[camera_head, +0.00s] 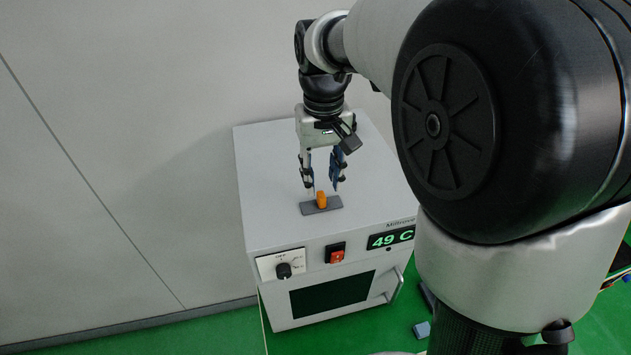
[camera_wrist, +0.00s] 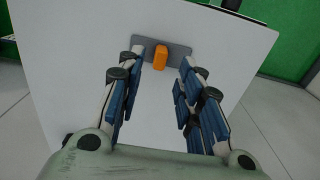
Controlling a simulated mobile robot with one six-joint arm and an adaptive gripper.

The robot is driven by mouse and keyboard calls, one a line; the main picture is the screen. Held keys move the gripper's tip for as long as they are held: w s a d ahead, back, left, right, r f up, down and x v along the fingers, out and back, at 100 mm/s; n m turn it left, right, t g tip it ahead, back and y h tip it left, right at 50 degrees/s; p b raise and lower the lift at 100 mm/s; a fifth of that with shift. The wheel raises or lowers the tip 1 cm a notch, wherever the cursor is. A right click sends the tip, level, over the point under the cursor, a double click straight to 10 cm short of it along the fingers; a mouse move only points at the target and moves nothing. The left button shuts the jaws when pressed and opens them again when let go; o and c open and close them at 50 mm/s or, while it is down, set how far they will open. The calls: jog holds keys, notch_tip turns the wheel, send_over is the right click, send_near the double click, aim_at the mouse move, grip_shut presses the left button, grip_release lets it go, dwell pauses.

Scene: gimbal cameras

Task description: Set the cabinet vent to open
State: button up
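The grey-white cabinet (camera_head: 280,180) stands on the green floor. On its top is the vent, a dark grey plate (camera_head: 334,204) with an orange tab (camera_head: 321,199) standing up near its middle. The plate (camera_wrist: 181,50) and the orange tab (camera_wrist: 161,57) also show near the top of the wrist view. My gripper (camera_head: 322,188) points down over the cabinet top, just behind the vent. Its blue-padded fingers are spread apart with nothing between them. In the wrist view my gripper (camera_wrist: 163,70) has a finger on each side of the tab, apart from it.
The cabinet front has a black knob (camera_head: 284,270), a red switch (camera_head: 337,256), a display reading 49 C (camera_head: 391,239), a dark window (camera_head: 333,294) and a handle (camera_head: 397,285). A small blue block (camera_head: 422,330) lies on the floor. A wall stands behind and left.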

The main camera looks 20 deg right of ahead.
aim_at(321, 194)
notch_tip(321, 194, down, 6)
jog(key=shift+r, duration=0.25)
jog(key=shift+c, duration=0.4)
grip_shut()
dwell(0.3)
